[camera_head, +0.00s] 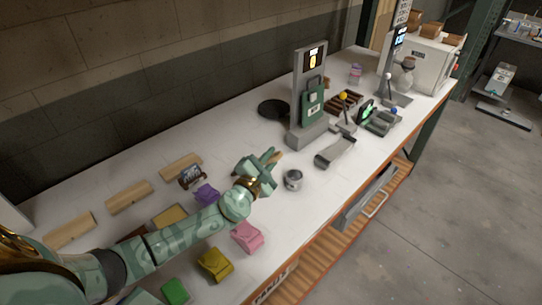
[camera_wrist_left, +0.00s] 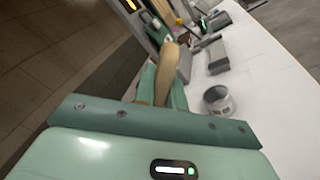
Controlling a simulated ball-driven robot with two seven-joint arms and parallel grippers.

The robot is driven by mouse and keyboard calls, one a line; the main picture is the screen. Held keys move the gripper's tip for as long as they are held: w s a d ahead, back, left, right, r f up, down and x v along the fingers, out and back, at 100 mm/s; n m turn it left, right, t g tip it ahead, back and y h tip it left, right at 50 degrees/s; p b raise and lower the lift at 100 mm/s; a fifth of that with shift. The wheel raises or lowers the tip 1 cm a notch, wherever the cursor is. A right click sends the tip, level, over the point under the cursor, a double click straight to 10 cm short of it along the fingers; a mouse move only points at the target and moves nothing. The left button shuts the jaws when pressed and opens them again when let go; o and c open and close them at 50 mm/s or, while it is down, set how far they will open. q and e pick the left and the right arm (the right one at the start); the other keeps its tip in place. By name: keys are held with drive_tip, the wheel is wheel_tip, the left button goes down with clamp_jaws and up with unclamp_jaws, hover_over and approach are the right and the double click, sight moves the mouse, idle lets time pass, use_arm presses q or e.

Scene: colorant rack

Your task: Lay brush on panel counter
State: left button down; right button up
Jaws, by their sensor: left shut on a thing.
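My left gripper (camera_head: 263,167) is over the white counter (camera_head: 222,138), near its middle. It is shut on the brush, whose tan wooden part (camera_wrist_left: 168,68) stands out between the fingers in the left wrist view. In the head view only a small tan bit of the brush (camera_head: 277,155) shows beside the fingertips; the rest is hidden by the gripper. A partly hidden sign on the counter's front edge (camera_head: 272,286) seems to begin with PANEL. I cannot tell the exact gap between brush and counter. My right gripper is not in view.
A metal can (camera_head: 293,179) stands just right of the gripper. A grey stand with a green tag (camera_head: 312,103) rises behind it. Wooden blocks (camera_head: 130,196) and coloured packets (camera_head: 246,236) lie at left. A dark disc (camera_head: 273,108) lies at the back. Clear counter lies behind the gripper.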

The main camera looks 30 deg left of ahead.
use_arm(q)
wheel_tip(320, 180, down, 7)
drive_tip(key=b, duration=0.5)
drive_tip(key=shift+r, duration=0.1)
drive_tip(key=c, duration=1.4)
unclamp_jaws()
drive_tip(key=shift+o, duration=0.2)
drive_tip(key=s, duration=0.5)
drive_tip(key=s+p, duration=0.1)
drive_tip(key=s, duration=0.4)
drive_tip(key=s+p, duration=0.1)
drive_tip(key=s, duration=0.5)
drive_tip(key=shift+s+a+f, duration=0.1)
drive_tip(key=shift+a+f, duration=0.3)
drive_tip(key=shift+f, duration=0.1)
